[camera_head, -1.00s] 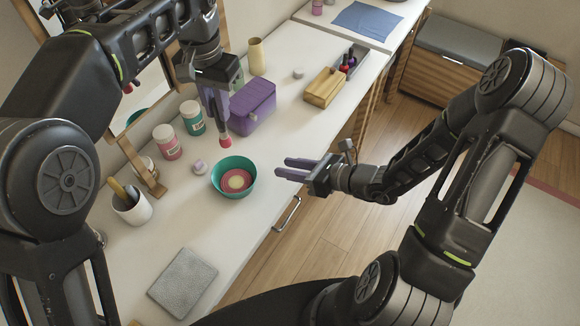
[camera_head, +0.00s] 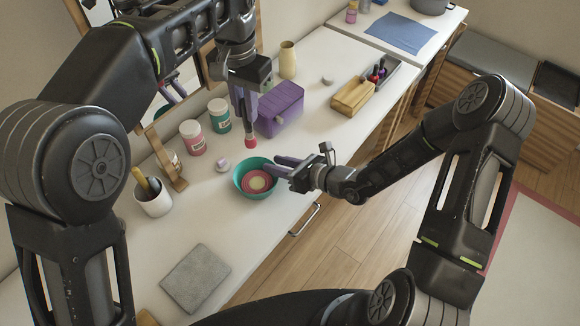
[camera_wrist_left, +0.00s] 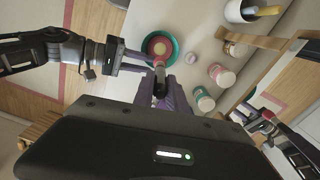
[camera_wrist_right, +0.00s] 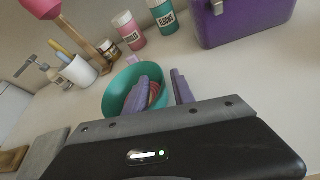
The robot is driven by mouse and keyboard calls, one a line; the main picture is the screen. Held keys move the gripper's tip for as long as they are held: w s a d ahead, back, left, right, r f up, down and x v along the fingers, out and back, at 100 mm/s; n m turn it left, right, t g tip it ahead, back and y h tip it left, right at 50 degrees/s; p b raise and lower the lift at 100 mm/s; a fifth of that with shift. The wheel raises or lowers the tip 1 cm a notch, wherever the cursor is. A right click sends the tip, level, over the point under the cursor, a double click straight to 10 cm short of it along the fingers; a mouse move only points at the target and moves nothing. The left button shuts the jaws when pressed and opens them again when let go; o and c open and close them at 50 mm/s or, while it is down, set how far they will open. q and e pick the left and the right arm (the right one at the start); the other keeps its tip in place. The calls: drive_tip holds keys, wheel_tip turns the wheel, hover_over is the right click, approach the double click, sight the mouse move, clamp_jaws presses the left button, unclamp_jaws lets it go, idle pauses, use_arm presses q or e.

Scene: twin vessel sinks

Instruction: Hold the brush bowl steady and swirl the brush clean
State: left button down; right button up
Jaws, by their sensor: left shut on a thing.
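The brush bowl is a teal bowl (camera_head: 240,182) with pink and cream rings inside, standing on the white counter. It also shows in the left wrist view (camera_wrist_left: 174,60) and right wrist view (camera_wrist_right: 114,102). My left gripper (camera_head: 245,112) is shut on the brush (camera_head: 250,143), which hangs tip down, its red end above the counter just behind the bowl in the head view. Most of the handle is hidden by the fingers. My right gripper (camera_head: 282,167) is open at the bowl's right side. In the right wrist view one finger overlaps the bowl; contact is unclear.
A purple case (camera_head: 280,108), pink jar (camera_head: 192,138), green jar (camera_head: 219,115) and small pale lid (camera_head: 222,165) stand behind the bowl. A white cup (camera_head: 153,200) with handles and a grey mat (camera_head: 195,278) lie left. Counter in front of the bowl is clear.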

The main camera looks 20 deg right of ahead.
drive_tip(key=shift+w+a+f, duration=0.15)
drive_tip(key=shift+w+a, duration=0.05)
drive_tip(key=shift+a, duration=0.05)
drive_tip(key=shift+c, duration=0.2)
clamp_jaws()
idle(0.3)
use_arm(q)
wheel_tip(320, 180, down, 6)
drive_tip(key=a+h, duration=0.1)
drive_tip(key=h, duration=0.1)
drive_tip(key=shift+w+a+f+g, duration=0.25)
drive_tip(key=shift+w+a+g, duration=0.05)
drive_tip(key=shift+a+g, duration=0.1)
use_arm(e)
drive_tip(key=shift+s+d+f, duration=0.1)
